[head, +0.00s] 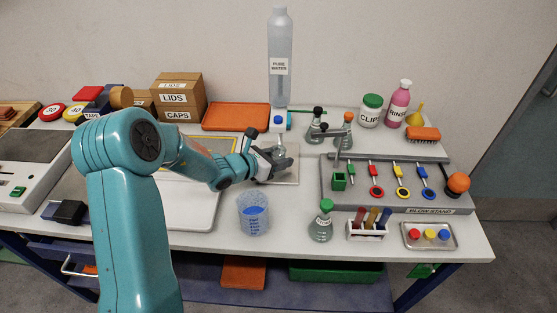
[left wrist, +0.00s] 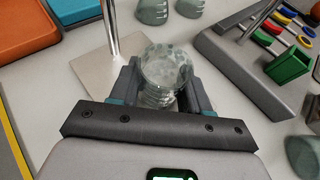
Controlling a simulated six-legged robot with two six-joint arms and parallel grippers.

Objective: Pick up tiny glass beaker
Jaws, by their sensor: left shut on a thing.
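The tiny glass beaker is a small clear glass vessel (left wrist: 166,68) that shows between my fingers in the left wrist view. My left gripper (head: 272,164) is shut on it, and its fingers also show on both sides of the glass in the left wrist view (left wrist: 163,90). In the head view the glass is small and partly hidden by the fingers. The gripper is over the metal stand base (left wrist: 106,62), and I cannot tell whether the glass touches anything below. My right gripper is not in view.
A metal rod (left wrist: 109,22) rises close beyond the fingers. The grey tool stand (head: 440,205) is further right. Flasks (head: 318,128) stand behind.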

